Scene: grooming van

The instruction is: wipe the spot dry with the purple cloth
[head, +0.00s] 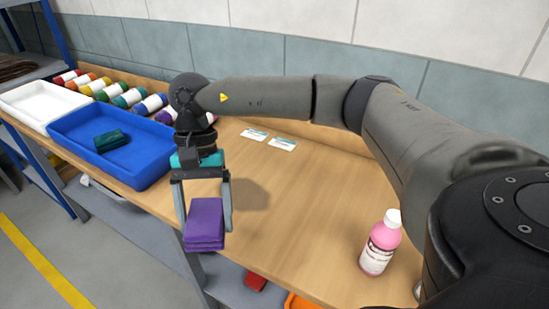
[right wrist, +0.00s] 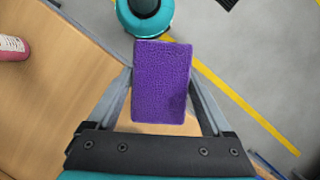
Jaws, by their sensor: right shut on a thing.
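My right gripper (head: 205,226) is shut on the purple cloth (head: 205,218), a folded stack. The gripper points down and holds the cloth at the front edge of the wooden bench (head: 300,190), seemingly above it. In the right wrist view the cloth (right wrist: 162,82) sits between both fingers (right wrist: 162,90), with bench to the left and floor to the right. I cannot make out a wet spot on the bench; a soft shadow lies right of the gripper. My left gripper is not in view.
A blue tray (head: 160,170) with a dark green cloth (head: 111,140) and a white tray (head: 20,105) stand left. Several coloured rolls (head: 130,97) lie behind. Two cards (head: 283,143) lie at the back. A pink bottle (head: 380,245) stands right. The bench middle is clear.

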